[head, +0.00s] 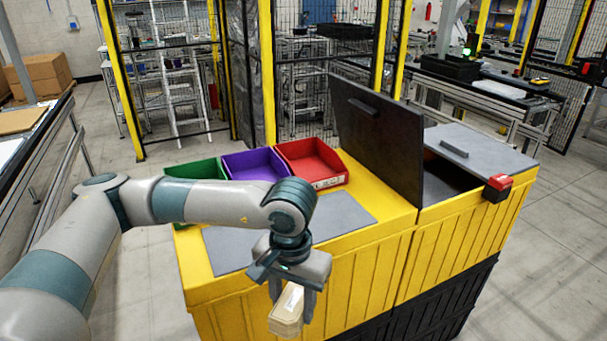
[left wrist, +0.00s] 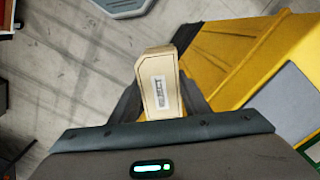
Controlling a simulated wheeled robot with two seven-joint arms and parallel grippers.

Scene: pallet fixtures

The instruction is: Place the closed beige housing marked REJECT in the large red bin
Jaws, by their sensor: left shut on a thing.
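My left gripper (head: 292,294) is shut on the beige housing (head: 286,312) and holds it in front of the yellow cabinet's near side, lower than the cabinet top. In the left wrist view the housing (left wrist: 160,88) sits between the two dark fingers, with a white label facing the camera; its print is too small to read. The housing looks closed. A red bin (head: 312,163) stands on the cabinet top beside a purple bin (head: 254,166) and a green bin (head: 196,172). The red bin looks empty. My right gripper is not in view.
The yellow cabinet (head: 350,290) has a grey panel (head: 345,213) on top. A dark raised lid (head: 378,135) stands right of the red bin, beside an open dark compartment. A red and black device (head: 497,187) sits on the right edge. Floor left of the cabinet is clear.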

